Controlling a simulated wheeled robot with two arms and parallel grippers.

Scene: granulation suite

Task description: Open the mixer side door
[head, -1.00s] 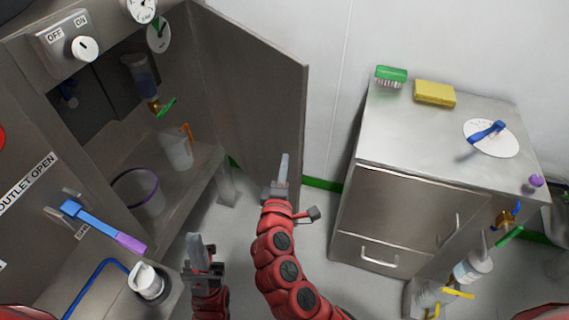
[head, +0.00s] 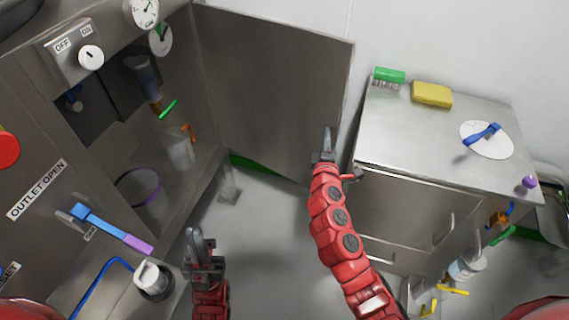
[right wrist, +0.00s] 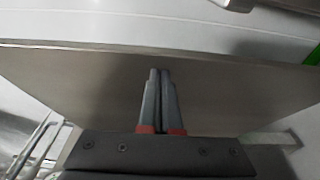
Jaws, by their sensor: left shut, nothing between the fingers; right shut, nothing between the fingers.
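The mixer side door (head: 275,95) is a grey metal panel, swung wide open at the right side of the mixer cabinet (head: 40,140). Its free edge is close to the steel side cabinet. My right gripper (head: 327,132) is shut and empty, its fingertips at the inner face of the door near the free edge. In the right wrist view the shut fingers (right wrist: 158,85) point at the door panel (right wrist: 90,85); I cannot tell if they touch it. My left gripper (head: 193,238) is shut and empty, low in front of the mixer.
The steel side cabinet (head: 410,135) at right holds a green brush (head: 389,75), a yellow sponge (head: 431,95) and a white disc with a blue handle (head: 487,139). Inside the mixer are a purple-rimmed container (head: 138,190) and a clear beaker (head: 180,150). A blue-purple lever (head: 110,228) sticks out in front.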

